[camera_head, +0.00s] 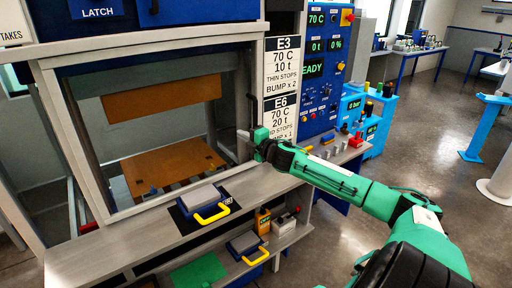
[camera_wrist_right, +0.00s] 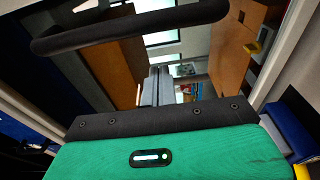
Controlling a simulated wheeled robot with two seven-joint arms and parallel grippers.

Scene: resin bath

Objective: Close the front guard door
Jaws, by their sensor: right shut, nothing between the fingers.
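The front guard door (camera_head: 82,140) is a grey-framed window on the machine's front, with the chamber visible through it. I cannot tell exactly how far ajar it stands. Its black bar handle (camera_head: 253,112) is upright at the right side of the opening. The handle also crosses the top of the right wrist view (camera_wrist_right: 130,30). My right gripper (camera_head: 244,135) is shut and empty, at the lower end of the handle. I cannot tell whether it touches the handle or frame. Its grey fingers show in the right wrist view (camera_wrist_right: 156,86). My left gripper is out of view.
Inside the chamber are an upper brown plate (camera_head: 160,98) and a lower brown board (camera_head: 172,165). A grey ledge (camera_head: 110,238) runs below, bearing a grey block with a yellow handle (camera_head: 211,214). A blue control panel (camera_head: 322,70) stands right of the opening.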

